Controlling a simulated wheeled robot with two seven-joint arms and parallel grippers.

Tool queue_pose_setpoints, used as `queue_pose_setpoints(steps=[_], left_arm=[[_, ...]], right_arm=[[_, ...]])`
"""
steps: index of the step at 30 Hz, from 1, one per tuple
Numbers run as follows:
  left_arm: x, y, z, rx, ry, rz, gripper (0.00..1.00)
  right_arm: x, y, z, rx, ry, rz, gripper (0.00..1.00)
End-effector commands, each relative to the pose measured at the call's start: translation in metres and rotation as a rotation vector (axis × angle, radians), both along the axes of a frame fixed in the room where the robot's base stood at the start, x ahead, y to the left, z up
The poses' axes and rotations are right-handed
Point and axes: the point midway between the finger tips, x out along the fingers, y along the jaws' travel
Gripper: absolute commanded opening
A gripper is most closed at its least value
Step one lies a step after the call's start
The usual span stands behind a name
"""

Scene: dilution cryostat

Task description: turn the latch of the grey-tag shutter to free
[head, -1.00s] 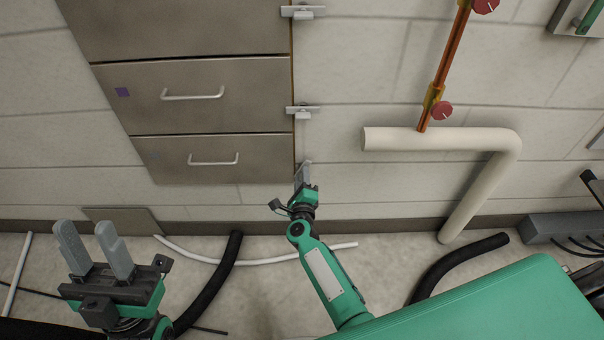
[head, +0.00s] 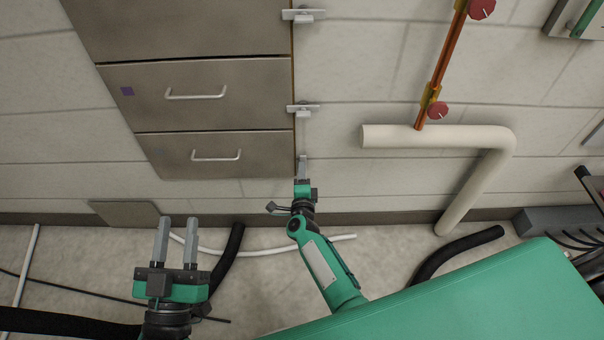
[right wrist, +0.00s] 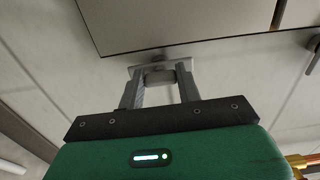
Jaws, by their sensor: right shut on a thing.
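The bottom shutter (head: 216,160) is a brown-grey panel with a white bar handle. I cannot clearly make out a grey tag on it. My right gripper (head: 302,160) is at the shutter's lower right corner and mostly hides the latch there in the head view. In the right wrist view, the light grey latch (right wrist: 160,77) sits at the panel's edge, and the fingers of my right gripper (right wrist: 159,90) are shut on its knob. My left gripper (head: 178,222) is open and empty above the floor, to the left.
Two more latches, upper (head: 304,15) and lower (head: 303,110), sit along the right edge. A cream pipe (head: 437,137) and an orange pipe (head: 444,63) are right. Hoses (head: 455,257) lie on the floor.

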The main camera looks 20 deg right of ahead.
Motion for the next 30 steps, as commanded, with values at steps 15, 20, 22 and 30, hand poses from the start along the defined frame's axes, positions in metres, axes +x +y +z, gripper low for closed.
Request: queue_pose_setpoints(steps=[15, 20, 22, 30], left_arm=[[0.000, 0.000, 0.000, 0.001, -0.001, 0.000, 0.36], [0.000, 0.000, 0.000, 0.002, -0.002, 0.000, 0.36], [0.000, 0.000, 0.001, 0.002, 0.001, -0.001, 0.36], [-0.007, -0.012, -0.039, 0.049, 0.216, -0.039, 0.36]], right_arm=[[0.000, 0.001, -0.001, -0.002, 0.002, 0.001, 0.56], [0.000, 0.000, 0.000, -0.001, 0.001, 0.001, 0.56], [-0.002, 0.001, 0.000, -0.001, 0.001, 0.001, 0.56], [-0.027, 0.008, 0.001, 0.000, 0.003, 0.002, 0.56]])
